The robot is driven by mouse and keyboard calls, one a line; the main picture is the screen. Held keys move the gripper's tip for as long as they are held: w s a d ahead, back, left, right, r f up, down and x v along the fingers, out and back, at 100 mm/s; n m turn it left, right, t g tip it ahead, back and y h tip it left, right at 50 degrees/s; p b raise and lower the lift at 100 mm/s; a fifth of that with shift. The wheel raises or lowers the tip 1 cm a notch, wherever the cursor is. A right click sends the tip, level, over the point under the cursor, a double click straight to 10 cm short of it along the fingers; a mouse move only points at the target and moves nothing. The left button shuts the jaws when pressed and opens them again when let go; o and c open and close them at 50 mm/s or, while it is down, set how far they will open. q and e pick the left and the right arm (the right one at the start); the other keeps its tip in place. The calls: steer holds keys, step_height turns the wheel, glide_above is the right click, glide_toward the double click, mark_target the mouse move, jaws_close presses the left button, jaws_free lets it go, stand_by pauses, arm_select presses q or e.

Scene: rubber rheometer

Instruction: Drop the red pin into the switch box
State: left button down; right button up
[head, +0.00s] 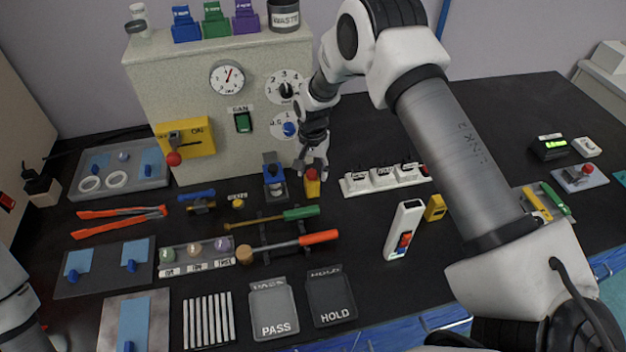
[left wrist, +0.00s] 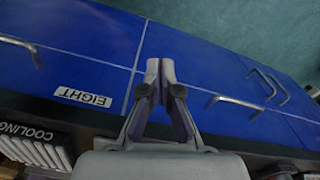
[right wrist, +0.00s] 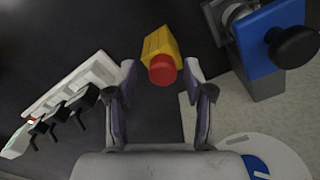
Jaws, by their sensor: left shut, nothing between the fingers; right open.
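A short red pin (right wrist: 162,72) stands in a small yellow block (right wrist: 159,43), seen from above in the right wrist view. In the head view the yellow block (head: 312,188) is on the black table in front of the machine. My right gripper (head: 313,168) is open just above it, with the red end between the fingertips in the wrist view; contact is unclear. The yellow switch box (head: 198,141), marked ON, is on the machine's front, with a red knob (head: 173,159) below. My left gripper (left wrist: 160,68) is shut and empty over blue drawer fronts (left wrist: 210,75).
A blue-topped clamp stand (head: 273,172) is just left of the yellow block. A white strip with black-handled pieces (head: 385,179) is on its right. Tools with green and orange handles (head: 319,237) lie in front. Open black table lies behind my right arm.

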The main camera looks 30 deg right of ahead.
steer(key=shift+w+f, duration=0.15)
steer(key=shift+w, duration=0.1)
jaws_close()
steer(key=shift+s, duration=0.1)
step_height(320, 180, up, 2)
steer(key=shift+r+p, duration=0.1)
steer(key=shift+p, duration=0.7)
steer(key=shift+r+p, duration=2.4)
steer(key=shift+r, duration=1)
steer(key=shift+f, duration=0.1)
